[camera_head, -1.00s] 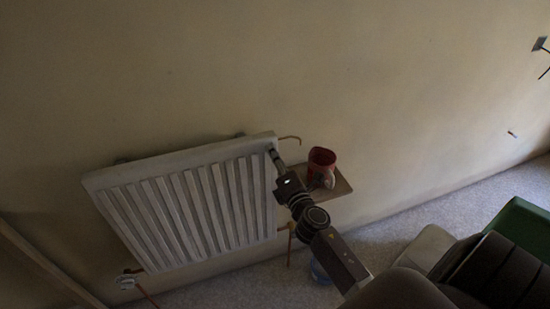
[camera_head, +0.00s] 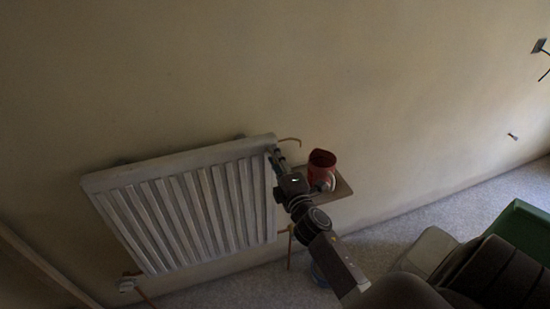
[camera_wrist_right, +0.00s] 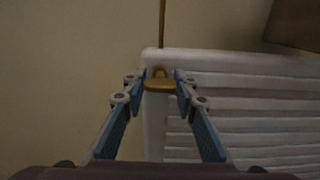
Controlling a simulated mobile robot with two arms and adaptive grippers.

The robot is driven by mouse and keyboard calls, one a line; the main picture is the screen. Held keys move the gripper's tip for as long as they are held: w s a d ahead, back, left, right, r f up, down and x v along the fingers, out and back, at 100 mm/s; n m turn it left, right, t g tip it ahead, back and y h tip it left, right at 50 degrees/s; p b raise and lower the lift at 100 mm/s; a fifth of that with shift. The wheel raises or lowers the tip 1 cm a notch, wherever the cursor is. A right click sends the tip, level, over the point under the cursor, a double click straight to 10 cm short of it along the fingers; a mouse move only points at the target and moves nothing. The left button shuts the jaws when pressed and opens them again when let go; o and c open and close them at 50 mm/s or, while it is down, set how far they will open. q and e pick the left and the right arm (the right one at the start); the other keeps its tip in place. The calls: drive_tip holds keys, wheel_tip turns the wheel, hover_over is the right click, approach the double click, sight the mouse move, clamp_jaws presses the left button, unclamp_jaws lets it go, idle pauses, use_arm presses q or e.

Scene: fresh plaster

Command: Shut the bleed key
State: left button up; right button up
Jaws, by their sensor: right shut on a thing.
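A white radiator (camera_head: 185,200) hangs on the wall, and its end also shows in the right wrist view (camera_wrist_right: 240,90). A brass bleed key (camera_wrist_right: 159,84) sits at the radiator's top corner in the right wrist view, between the fingertips. My right gripper (camera_wrist_right: 160,88) is shut on the key, one finger on each side of it. In the head view my right gripper (camera_head: 274,155) is at the radiator's upper right corner, and the key is hidden there. My left gripper is not in view.
A red mug-like container (camera_head: 321,168) stands on a small board (camera_head: 338,188) close beside my right arm. A green-edged thing (camera_head: 520,235) is at the lower right. The wall above is bare.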

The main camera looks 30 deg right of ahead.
drive_tip(key=shift+f, duration=0.1)
drive_tip(key=o, duration=1.2)
drive_tip(key=v, duration=1.2)
drive_tip(key=s+a+f+m+g+y, duration=0.1)
drive_tip(key=s+a+f+m+g, duration=0.2)
drive_tip(key=f, duration=0.9)
drive_tip(key=s+a+f+m+g+y, duration=0.1)
drive_tip(key=s+a+f+m+g, duration=0.2)
drive_tip(key=f, duration=0.9)
drive_tip(key=s+a+f+m+g+y, duration=0.1)
drive_tip(key=s+a+f+g, duration=0.3)
drive_tip(key=f, duration=0.9)
drive_tip(key=s+f+m+g, duration=0.2)
drive_tip(key=s+f, duration=0.4)
drive_tip(key=s, duration=0.4)
drive_tip(key=s+a+f+m+g, duration=0.1)
drive_tip(key=s+f+m+g, duration=0.1)
drive_tip(key=s+f, duration=0.4)
drive_tip(key=s+f+m+g+y, duration=0.1)
drive_tip(key=s+f, duration=0.5)
drive_tip(key=s, duration=0.9)
drive_tip(key=shift+a+m+g, duration=0.15)
drive_tip(key=shift+m+g, duration=0.25)
drive_tip(key=shift+g, duration=0.4)
